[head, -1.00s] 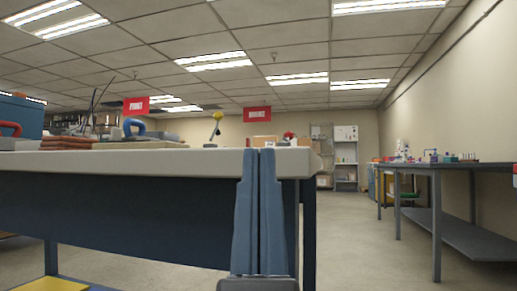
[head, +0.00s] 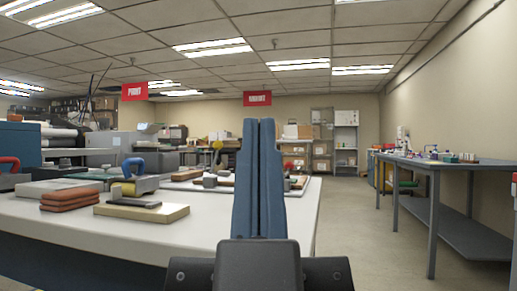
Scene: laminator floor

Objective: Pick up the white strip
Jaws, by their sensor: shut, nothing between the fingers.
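My gripper (head: 259,125) points upward in the middle of the head view. Its two long blue-grey fingers are pressed together with nothing between them. It stands in front of the right part of a white-topped table (head: 240,222) and hides some of that table's top. I cannot make out a white strip on the table. Small items lie near the table's far right corner, partly behind the fingers, too small to tell apart.
On the table are stacked reddish-brown pads (head: 70,200), a cream block (head: 142,213) with a dark plate on it, and a blue-handled tool (head: 133,175). A grey side table (head: 440,168) stands along the right wall. Open floor (head: 355,225) lies between the tables.

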